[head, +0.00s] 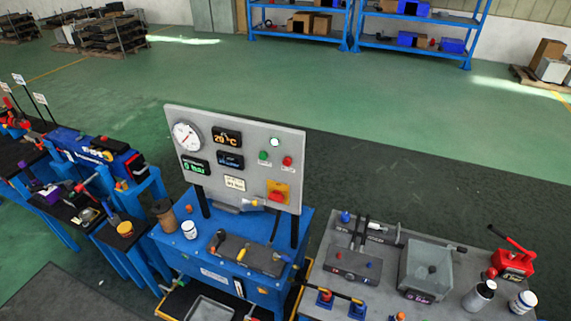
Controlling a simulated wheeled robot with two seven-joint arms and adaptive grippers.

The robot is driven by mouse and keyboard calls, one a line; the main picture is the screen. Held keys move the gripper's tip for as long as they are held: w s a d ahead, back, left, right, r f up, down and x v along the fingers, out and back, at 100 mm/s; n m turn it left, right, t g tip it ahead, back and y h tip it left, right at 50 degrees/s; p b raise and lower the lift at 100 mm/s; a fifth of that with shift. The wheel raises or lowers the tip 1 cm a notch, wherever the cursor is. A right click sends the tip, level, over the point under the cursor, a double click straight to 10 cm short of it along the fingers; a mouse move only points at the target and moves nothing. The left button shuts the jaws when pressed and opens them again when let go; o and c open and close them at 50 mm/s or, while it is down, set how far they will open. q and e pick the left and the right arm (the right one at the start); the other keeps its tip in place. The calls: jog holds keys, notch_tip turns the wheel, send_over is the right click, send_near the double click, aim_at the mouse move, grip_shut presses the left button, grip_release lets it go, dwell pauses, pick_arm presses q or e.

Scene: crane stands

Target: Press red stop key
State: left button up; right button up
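A grey upright control panel (222,128) stands on the blue bench in the middle of the head view. A small round red key (287,160) sits on its right side, beside a green key (263,155) and below a lit whitish-green lamp (275,142). A larger red knob on a yellow-orange plate (278,192) sits lower on the panel. The small labels by the keys are too small to read. Neither of my grippers is in view, and nothing covers the keys.
The blue bench (209,264) carries a brown jar (164,214), a white jar (189,229) and tools before the panel. Open green floor lies behind.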

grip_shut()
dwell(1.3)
